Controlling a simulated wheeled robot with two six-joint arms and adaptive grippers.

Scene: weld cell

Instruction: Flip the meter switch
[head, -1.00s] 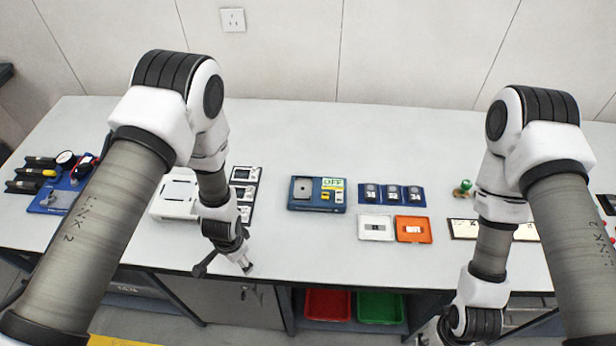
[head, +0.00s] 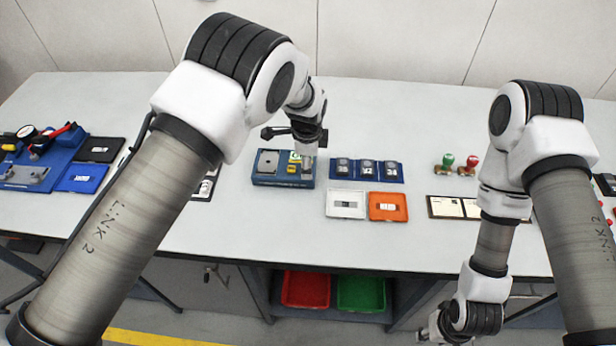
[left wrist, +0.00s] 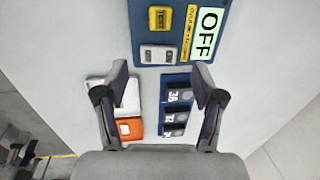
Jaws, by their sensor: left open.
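The meter is a blue box (head: 268,181) on the table, with a grey panel on its left part. In the left wrist view the meter (left wrist: 205,45) shows a pale display (left wrist: 208,20) reading OFF, a yellow TEST button (left wrist: 161,18) and a grey switch (left wrist: 159,54). My left gripper (head: 307,168) is at the right part of the meter and hides some of it. In the left wrist view its open fingers (left wrist: 161,72) straddle the switch's line, with nothing between them. Contact cannot be told. My right gripper (head: 430,333) hangs low at the table's front, too small to judge.
Right of the meter lie a blue holder (head: 392,180) with small modules, a white tray (head: 345,214) and an orange tray (head: 388,217). Stamps (head: 458,165) stand farther right. Red (head: 305,290) and green bins (head: 360,294) sit below. The table behind is clear.

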